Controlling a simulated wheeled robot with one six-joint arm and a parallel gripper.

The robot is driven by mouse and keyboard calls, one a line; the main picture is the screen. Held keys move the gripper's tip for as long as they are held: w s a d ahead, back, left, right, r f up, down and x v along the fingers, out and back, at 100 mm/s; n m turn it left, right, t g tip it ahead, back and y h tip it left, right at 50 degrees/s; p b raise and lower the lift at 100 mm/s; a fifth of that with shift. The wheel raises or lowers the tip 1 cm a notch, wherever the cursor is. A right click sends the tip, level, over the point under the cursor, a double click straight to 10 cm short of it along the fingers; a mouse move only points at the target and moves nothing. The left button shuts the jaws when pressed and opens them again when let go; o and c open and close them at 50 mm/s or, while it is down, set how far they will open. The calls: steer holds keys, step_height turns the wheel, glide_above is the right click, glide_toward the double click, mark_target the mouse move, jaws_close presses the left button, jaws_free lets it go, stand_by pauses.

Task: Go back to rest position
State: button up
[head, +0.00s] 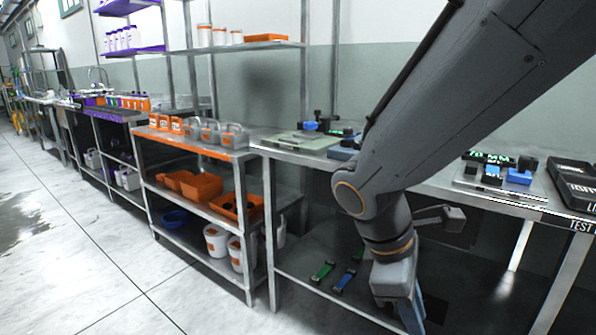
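My arm reaches in from the upper right of the head view and bends downward in front of the steel bench. My gripper (412,318) hangs low at the bottom edge of the picture, in front of the bench's lower shelf. Its fingertips are cut off or too unclear to tell whether they are open or shut. I cannot see anything held in it.
The steel bench (440,187) carries small devices and a dark tray (574,184). Green and blue pieces (322,271) lie on its lower shelf, close to my gripper. An orange-topped table (185,143) with jugs stands left. The floor (70,240) at left is clear.

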steer(key=s+a+r+m+y+p, duration=0.1)
steer(key=s+a+m+y, duration=0.15)
steer(key=a+m, duration=0.2)
steer(key=s+a+r+m+y, duration=0.2)
steer(key=a+m+y, duration=0.15)
steer(key=m, duration=0.25)
steer(key=d+r+m+h+p, duration=0.1)
steer(key=d+r+p, duration=0.7)
steer(key=p, duration=1)
steer(key=shift+w+d+r+m, duration=0.25)
steer(key=shift+r+m, duration=0.45)
steer(key=shift+m, duration=0.05)
